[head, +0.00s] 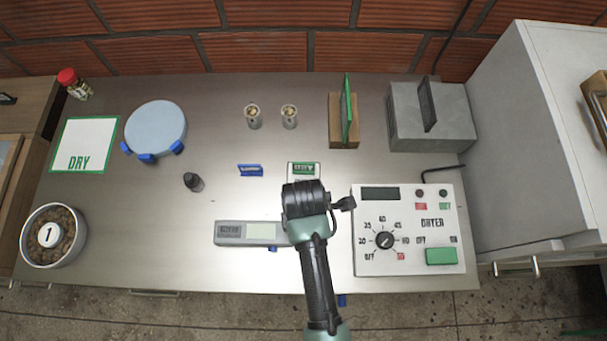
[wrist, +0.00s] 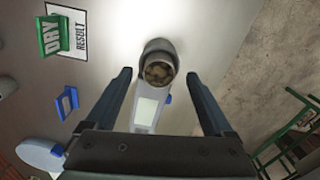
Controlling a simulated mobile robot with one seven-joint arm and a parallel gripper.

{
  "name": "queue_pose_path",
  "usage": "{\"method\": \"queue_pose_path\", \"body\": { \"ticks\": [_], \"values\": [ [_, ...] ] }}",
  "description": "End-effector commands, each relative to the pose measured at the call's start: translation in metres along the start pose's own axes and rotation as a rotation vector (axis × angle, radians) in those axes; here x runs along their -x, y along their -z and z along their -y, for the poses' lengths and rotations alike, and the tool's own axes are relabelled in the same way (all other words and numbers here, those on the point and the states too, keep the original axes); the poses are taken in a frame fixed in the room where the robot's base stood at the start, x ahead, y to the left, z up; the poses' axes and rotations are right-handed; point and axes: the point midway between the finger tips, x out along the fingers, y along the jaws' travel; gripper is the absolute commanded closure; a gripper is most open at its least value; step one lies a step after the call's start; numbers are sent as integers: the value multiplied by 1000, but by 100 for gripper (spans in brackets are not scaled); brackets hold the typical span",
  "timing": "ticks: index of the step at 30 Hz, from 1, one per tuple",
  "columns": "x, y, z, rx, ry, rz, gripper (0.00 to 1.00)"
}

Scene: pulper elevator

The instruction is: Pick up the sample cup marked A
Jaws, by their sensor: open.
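In the wrist view a grey round cup (wrist: 160,46) with brown pieces inside stands ahead of my open gripper (wrist: 158,74), roughly centred between the fingertips. It is by the end of a slim meter (wrist: 147,108); I cannot tell whether it rests on the meter or beside it. In the head view my gripper (head: 305,197) hides that spot, at the right end of the meter (head: 228,232). Two similar filled cups, a left one (head: 253,117) and a right one (head: 289,117), stand at the back of the bench. No letter A is readable on any cup.
A dryer control box (head: 372,262) lies right of my gripper. A green DRY marker (wrist: 54,36) stands on the RESULT card (wrist: 80,42), near a blue marker (head: 250,170). A green panel (head: 346,108) stands back right.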

Motion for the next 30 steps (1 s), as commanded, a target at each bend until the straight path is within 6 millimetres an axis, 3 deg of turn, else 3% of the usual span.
{"method": "queue_pose_path", "body": {
  "ticks": [6, 14, 27, 30],
  "values": [
    [-21, 0, 0, 0, 0, 1, 13],
    [-23, 0, 0, 0, -1, 1, 13],
    [-23, 0, 0, 0, -1, 1, 92],
    [-23, 0, 0, 0, -1, 1, 100]
  ]
}}
